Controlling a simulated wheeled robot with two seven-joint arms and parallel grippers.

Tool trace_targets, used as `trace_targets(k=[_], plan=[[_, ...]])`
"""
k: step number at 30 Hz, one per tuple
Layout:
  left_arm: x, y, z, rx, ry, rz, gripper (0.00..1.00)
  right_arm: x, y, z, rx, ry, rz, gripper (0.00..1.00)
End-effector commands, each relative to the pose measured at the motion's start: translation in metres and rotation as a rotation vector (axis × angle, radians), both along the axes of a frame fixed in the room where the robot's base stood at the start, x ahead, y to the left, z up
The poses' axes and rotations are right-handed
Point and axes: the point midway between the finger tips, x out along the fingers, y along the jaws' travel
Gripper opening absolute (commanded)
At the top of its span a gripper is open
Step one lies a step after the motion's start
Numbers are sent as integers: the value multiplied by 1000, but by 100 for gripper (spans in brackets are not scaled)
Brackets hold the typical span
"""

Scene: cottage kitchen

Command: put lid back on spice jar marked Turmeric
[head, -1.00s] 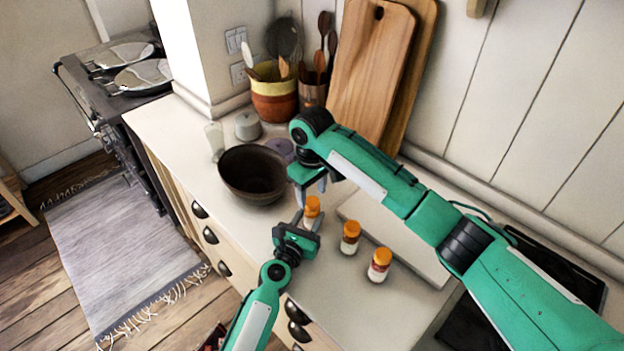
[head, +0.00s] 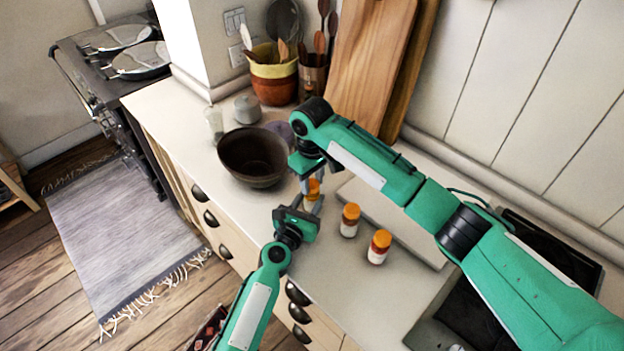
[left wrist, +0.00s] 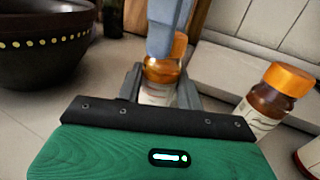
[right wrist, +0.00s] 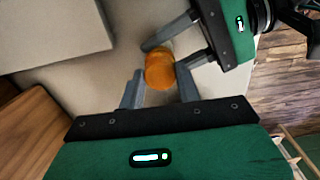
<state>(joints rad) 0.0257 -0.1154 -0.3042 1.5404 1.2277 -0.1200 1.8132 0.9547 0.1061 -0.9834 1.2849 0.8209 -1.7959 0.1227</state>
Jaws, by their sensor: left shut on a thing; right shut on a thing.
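A spice jar (left wrist: 157,94) with amber glass and a pale label stands upright in the left wrist view, between the fingers of my left gripper (left wrist: 160,88), which is shut on it. My right gripper (right wrist: 161,88) is shut on an orange lid (right wrist: 160,72) from above. In the left wrist view the lid (left wrist: 180,46) is at the jar's top, partly hidden by a right finger; I cannot tell whether it is fully seated. In the head view both grippers, left (head: 306,208) and right (head: 312,184), meet at this jar. Its label is not readable.
Two other orange-lidded jars, one nearer (head: 349,220) and one to its right (head: 379,247), stand close by on the counter. A dark bowl (head: 252,158) is to the left. A pale board (head: 400,228) lies behind the jars. The counter front is clear.

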Motion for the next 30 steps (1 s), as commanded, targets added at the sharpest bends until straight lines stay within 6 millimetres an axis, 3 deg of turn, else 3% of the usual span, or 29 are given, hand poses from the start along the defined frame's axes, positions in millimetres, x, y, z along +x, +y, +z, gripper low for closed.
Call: trace_targets(k=[2,3,6,17,20,30], plan=[[0,0,0,0,0,0,0,0,0,0,0,0,0,6],[0,0,0,0,0,0,0,0,0,0,0,0,0,40],[0,0,0,0,0,0,0,0,0,0,0,0,0,59],[0,0,0,0,0,0,0,0,0,5,1,-1,1,59],[0,0,0,0,0,0,0,1,0,17,2,-2,1,59],[0,0,0,0,0,0,0,1,0,87,1,-3,2,59]])
